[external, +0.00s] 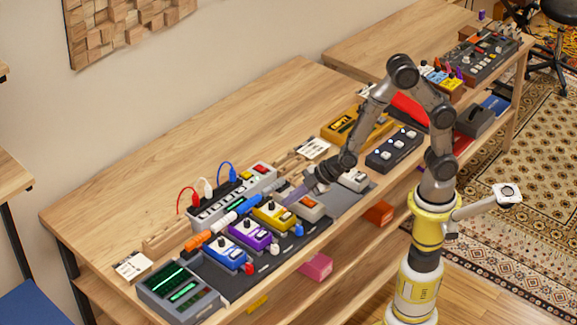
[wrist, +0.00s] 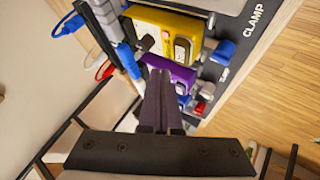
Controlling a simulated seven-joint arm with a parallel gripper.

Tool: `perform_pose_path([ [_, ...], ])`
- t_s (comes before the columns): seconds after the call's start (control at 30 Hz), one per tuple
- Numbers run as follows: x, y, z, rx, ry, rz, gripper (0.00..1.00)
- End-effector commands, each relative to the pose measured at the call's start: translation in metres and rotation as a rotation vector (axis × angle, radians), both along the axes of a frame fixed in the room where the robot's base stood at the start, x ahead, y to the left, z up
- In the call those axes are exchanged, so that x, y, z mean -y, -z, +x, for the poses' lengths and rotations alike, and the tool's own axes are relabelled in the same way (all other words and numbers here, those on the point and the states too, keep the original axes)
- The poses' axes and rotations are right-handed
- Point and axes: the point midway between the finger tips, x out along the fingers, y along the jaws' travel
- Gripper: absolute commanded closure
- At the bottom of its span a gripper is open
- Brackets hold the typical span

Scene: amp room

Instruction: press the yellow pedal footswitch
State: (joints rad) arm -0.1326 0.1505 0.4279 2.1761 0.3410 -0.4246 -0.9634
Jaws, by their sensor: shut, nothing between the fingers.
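The yellow pedal footswitch (external: 273,215) sits on the dark board on the bench, between a purple pedal (external: 250,235) and a grey pedal (external: 308,207). In the wrist view the yellow pedal (wrist: 172,38) is at the top, with the purple pedal (wrist: 180,76) below it. My gripper (external: 288,197) is shut and empty, reaching down from the right close to the yellow pedal's back side. In the wrist view its fingertips (wrist: 160,74) overlap the purple pedal's edge, just below the yellow pedal. I cannot tell whether they touch anything.
A blue pedal (external: 226,253) stands left of the purple one. A power strip (external: 232,196) with red, white and blue cables lies behind the row. A larger yellow box (external: 357,124) and a dark pedal unit (external: 394,149) are farther right. The bench's back left is clear.

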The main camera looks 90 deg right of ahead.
Motion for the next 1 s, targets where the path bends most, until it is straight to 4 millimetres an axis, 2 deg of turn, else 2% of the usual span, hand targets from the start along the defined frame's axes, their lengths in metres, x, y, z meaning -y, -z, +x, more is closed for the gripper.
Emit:
perform_pose_path([
  [0.2, 0.0, -0.021, 0.0, 0.003, 0.001, 0.001, 1.0],
  [0.4, 0.0, -0.032, 0.0, 0.001, -0.001, 0.0, 1.0],
  [1.0, 0.0, -0.032, 0.0, 0.001, -0.001, 0.0, 1.0],
])
